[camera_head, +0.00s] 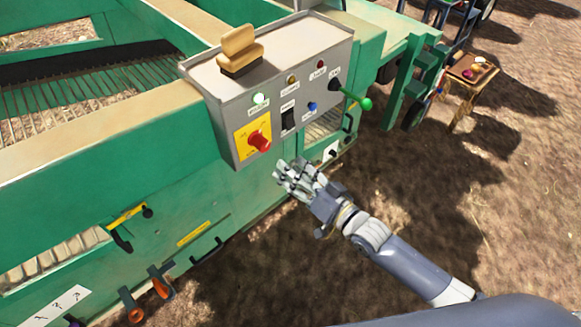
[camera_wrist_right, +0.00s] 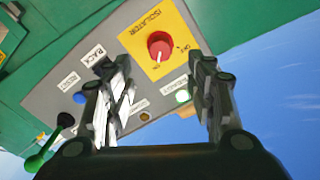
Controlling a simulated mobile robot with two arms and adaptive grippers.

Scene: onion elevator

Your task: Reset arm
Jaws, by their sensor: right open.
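My right gripper (camera_head: 297,177) is open and empty, just in front of the lower edge of the grey control box (camera_head: 215,110). In the right wrist view, my right gripper (camera_wrist_right: 160,95) has its two fingers spread apart, with the box's panel between and beyond them. The red isolator knob (camera_head: 260,142) sits on a yellow plate, up and left of the gripper; it also shows in the wrist view (camera_wrist_right: 160,46). A lit green button (camera_head: 258,99) is above the knob. My right arm (camera_head: 400,262) reaches in from the lower right. My left gripper is out of view.
The green machine (camera_head: 120,235) fills the left side, with handles along its lower wall. A lever with a green knob (camera_head: 365,103) sticks out right of the box. A small wooden table (camera_head: 470,72) stands far right. Bare ground lies at the right.

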